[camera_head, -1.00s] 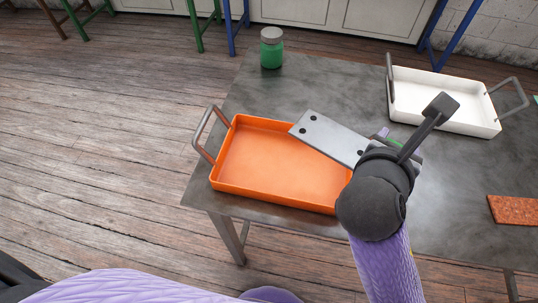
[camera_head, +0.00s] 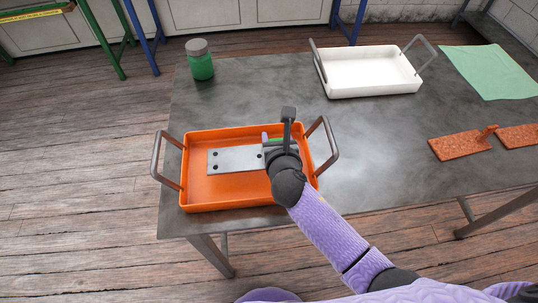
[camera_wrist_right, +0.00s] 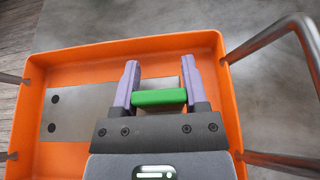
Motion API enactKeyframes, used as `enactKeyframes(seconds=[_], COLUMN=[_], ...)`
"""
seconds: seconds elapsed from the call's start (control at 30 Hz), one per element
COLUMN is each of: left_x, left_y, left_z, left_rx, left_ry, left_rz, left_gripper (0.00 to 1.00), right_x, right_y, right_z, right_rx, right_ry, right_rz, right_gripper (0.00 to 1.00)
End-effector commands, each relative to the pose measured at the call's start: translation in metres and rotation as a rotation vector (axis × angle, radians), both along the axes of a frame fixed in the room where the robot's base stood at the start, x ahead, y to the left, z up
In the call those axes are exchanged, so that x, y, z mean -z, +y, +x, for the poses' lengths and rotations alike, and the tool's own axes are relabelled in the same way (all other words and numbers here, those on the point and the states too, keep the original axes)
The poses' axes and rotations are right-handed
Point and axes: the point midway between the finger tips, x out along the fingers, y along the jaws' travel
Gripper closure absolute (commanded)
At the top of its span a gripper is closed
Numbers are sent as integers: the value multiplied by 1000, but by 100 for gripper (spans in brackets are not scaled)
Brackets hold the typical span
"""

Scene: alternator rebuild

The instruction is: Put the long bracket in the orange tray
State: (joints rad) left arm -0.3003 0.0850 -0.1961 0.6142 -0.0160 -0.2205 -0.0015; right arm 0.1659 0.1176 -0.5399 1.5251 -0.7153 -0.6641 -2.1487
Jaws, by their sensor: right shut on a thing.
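The long bracket (camera_head: 235,159) is a flat grey metal plate with dark holes. It lies within the outline of the orange tray (camera_head: 235,196); I cannot tell if it touches the floor. My right gripper (camera_head: 274,139) is over the tray's right part, at the bracket's right end. In the right wrist view the purple fingers of the gripper (camera_wrist_right: 159,68) are shut on a green bar, seemingly the bracket's grip. My left gripper is out of view.
The tray's wire handles (camera_head: 327,145) rise at both sides, the right one close to my gripper. A white tray (camera_head: 370,91), a green jar (camera_head: 200,66), a green cloth (camera_head: 488,70) and rust-coloured brackets (camera_head: 459,146) are on the grey table. The table's middle is clear.

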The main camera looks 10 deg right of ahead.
Motion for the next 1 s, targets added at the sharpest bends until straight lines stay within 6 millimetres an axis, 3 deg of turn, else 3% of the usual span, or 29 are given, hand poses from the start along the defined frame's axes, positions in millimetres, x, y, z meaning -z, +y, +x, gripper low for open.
enactKeyframes(seconds=[0.23, 0.6, 0.63, 0.77, 1.0], left_x=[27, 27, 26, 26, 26], left_y=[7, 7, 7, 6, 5], left_z=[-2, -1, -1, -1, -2], left_rx=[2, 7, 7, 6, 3], left_ry=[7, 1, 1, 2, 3], left_rz=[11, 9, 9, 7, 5], left_gripper=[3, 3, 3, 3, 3], right_x=[39, 41, 41, 41, 41], right_y=[1, 1, 0, 0, 0], right_z=[0, 0, 0, 0, 0], right_rx=[1, -1, 0, 0, 0], right_ry=[0, -4, 0, -1, -1], right_rz=[4, 2, -1, 0, 0], right_gripper=[100, 100, 37, 10, 8])
